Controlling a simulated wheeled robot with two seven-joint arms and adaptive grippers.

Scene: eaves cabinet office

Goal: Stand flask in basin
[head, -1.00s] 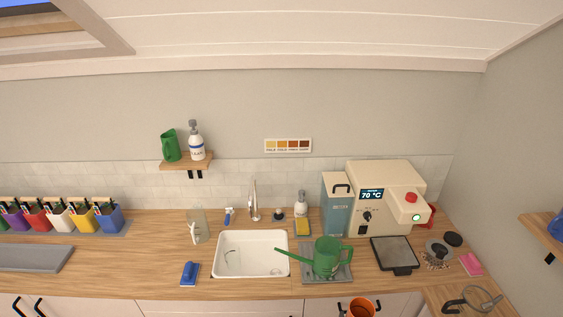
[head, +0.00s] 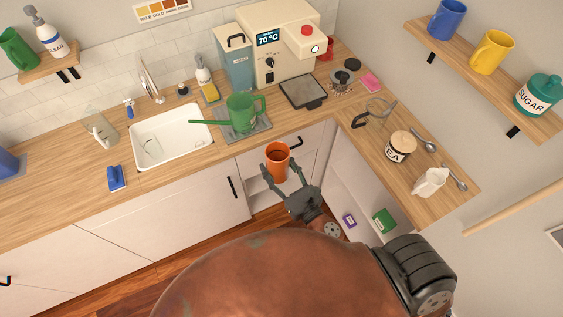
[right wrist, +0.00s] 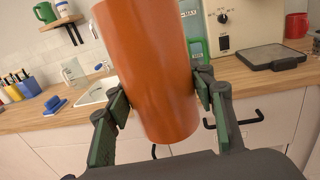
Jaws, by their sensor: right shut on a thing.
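The flask appears to be the orange cylinder (head: 277,162), tall, smooth and open at the top with a dark inside. My right gripper (head: 279,172) is shut around it and holds it upright in front of the counter edge, to the right of the basin. In the right wrist view the orange cylinder (right wrist: 148,70) fills the middle, between both finger pads, slightly tilted in the picture. The basin (head: 172,158) is a white rectangular sink set in the wooden counter; a clear glass-like object seems to be inside its left part. My left gripper is out of view.
A green watering can (head: 241,112) stands on a grey mat right of the basin. A clear jug (head: 101,129) and a blue brush (head: 117,178) are left of it. The tap (head: 151,80) rises behind. A tea jar (head: 400,148) and white pitcher (head: 430,182) stand on the right counter.

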